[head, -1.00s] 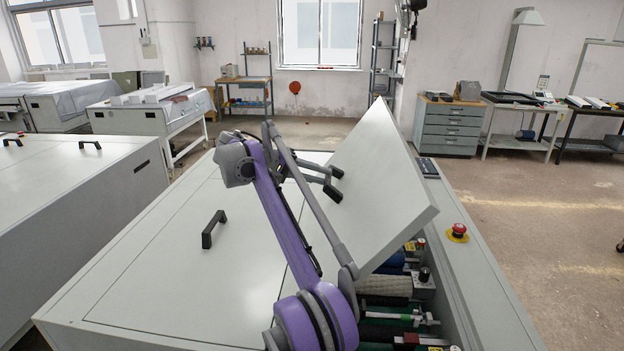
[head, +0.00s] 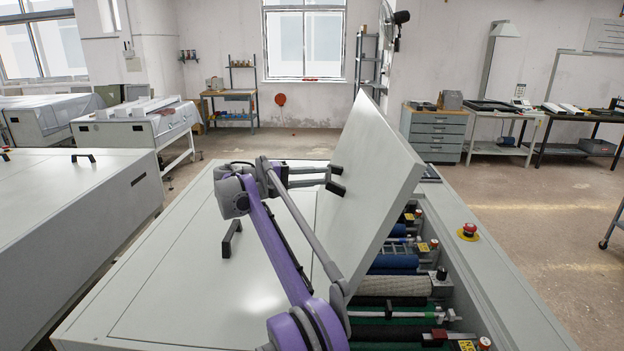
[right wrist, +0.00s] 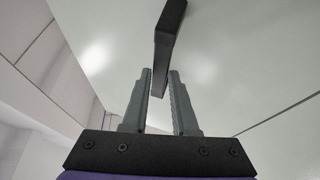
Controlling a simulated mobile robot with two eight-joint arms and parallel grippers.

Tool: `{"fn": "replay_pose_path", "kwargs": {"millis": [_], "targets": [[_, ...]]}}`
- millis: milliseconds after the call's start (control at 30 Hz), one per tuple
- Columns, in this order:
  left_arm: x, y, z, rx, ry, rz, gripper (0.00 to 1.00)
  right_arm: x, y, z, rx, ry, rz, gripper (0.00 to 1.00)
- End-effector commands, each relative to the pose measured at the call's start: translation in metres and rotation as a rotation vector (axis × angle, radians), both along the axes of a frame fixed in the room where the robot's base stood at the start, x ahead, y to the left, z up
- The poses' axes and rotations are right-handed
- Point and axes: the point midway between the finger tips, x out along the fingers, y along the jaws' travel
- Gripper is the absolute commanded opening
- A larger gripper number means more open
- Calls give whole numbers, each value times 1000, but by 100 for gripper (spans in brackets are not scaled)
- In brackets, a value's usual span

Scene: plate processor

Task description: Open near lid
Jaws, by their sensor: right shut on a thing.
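The raised lid (head: 372,180) is a light grey panel on the near machine. It stands steeply tilted, with rollers uncovered at its right. Its black handle (head: 337,171) is on the face toward my right arm. My right gripper (head: 325,179) is at this handle. In the right wrist view the two grey fingers (right wrist: 163,105) close around the lower part of the black handle (right wrist: 168,35), with the lid's pale face (right wrist: 105,45) behind. My forearm hides part of the lid's lower edge. My left gripper is not in view.
A flat, closed panel (head: 190,285) with its own black handle (head: 230,238) lies left of the raised lid. Rollers (head: 395,286) lie in the open bay. A red emergency button (head: 468,230) sits on the right rim. Another machine (head: 75,220) stands left; open floor lies right.

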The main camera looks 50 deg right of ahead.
Motion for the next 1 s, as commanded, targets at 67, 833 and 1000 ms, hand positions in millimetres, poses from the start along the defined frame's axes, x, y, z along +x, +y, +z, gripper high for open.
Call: {"fn": "replay_pose_path", "kwargs": {"millis": [67,833,1000], "targets": [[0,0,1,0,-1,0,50,-3,-4,11,-25,12,0,0],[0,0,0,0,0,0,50,-3,-4,10,-30,18,1,55],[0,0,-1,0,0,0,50,-3,-3,8,-28,18,1,55]]}}
